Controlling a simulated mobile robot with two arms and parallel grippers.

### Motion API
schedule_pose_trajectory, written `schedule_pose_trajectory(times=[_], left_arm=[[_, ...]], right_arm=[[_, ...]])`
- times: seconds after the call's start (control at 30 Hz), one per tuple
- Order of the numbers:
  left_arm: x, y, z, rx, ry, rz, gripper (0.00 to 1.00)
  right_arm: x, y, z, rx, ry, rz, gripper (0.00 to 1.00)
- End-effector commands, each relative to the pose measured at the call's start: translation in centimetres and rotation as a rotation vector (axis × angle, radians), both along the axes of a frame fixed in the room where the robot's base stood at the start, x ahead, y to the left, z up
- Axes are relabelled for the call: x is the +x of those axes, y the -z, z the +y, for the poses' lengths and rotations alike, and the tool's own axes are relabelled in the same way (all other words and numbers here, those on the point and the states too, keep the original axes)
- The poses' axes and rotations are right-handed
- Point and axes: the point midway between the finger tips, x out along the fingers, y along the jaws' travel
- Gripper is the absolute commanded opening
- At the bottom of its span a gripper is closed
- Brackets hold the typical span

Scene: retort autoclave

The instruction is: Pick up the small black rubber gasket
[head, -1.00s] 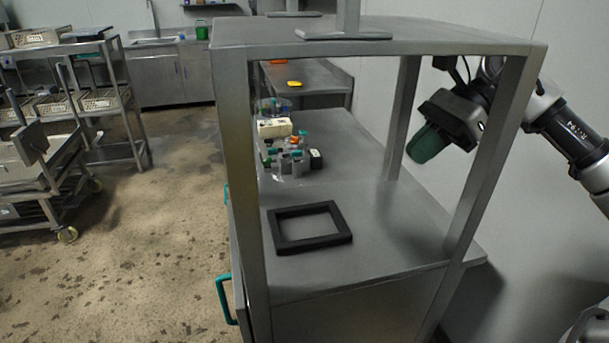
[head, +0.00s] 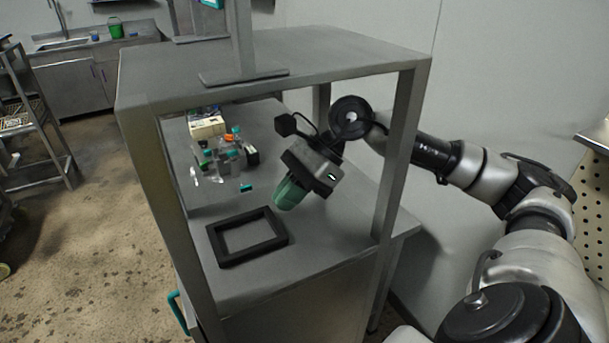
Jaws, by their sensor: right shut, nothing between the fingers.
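The black rubber gasket (head: 225,258), a square frame with an open middle, lies flat on the steel shelf of the bench, near its front left. My right gripper (head: 283,207) reaches in under the bench's top from the right. Its green fingers are shut with nothing in them, above the shelf to the right of the gasket's far side and apart from it. My left gripper is not in view.
Steel posts (head: 397,150) and an upper top (head: 290,50) frame the shelf. Behind the gasket stand a cream box (head: 206,124) and several small bottles and parts (head: 228,152). The shelf (head: 330,240) to the gasket's right is clear.

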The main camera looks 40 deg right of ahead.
Motion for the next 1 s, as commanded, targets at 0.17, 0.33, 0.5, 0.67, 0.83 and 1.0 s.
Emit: schedule_pose_trajectory(times=[0.17,0.33,0.5,0.67,0.83,1.0], left_arm=[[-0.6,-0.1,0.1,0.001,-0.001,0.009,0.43],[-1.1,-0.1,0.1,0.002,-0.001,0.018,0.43],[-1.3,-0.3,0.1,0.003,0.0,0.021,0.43],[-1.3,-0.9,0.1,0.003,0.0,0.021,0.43],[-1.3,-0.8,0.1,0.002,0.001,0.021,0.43],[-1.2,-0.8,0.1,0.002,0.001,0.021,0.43]], right_arm=[[0.1,0.1,0.3,-0.001,0.001,0.0,0.0],[0.1,0.1,0.3,-0.001,0.001,0.0,0.0],[0.3,0.0,1.3,0.003,-0.004,0.0,0.0],[1.0,-0.1,4.5,0.006,-0.007,-0.003,0.0],[1.7,0.0,7.2,0.003,-0.004,0.0,0.0],[1.9,0.1,8.1,-0.002,-0.001,0.001,0.0]])
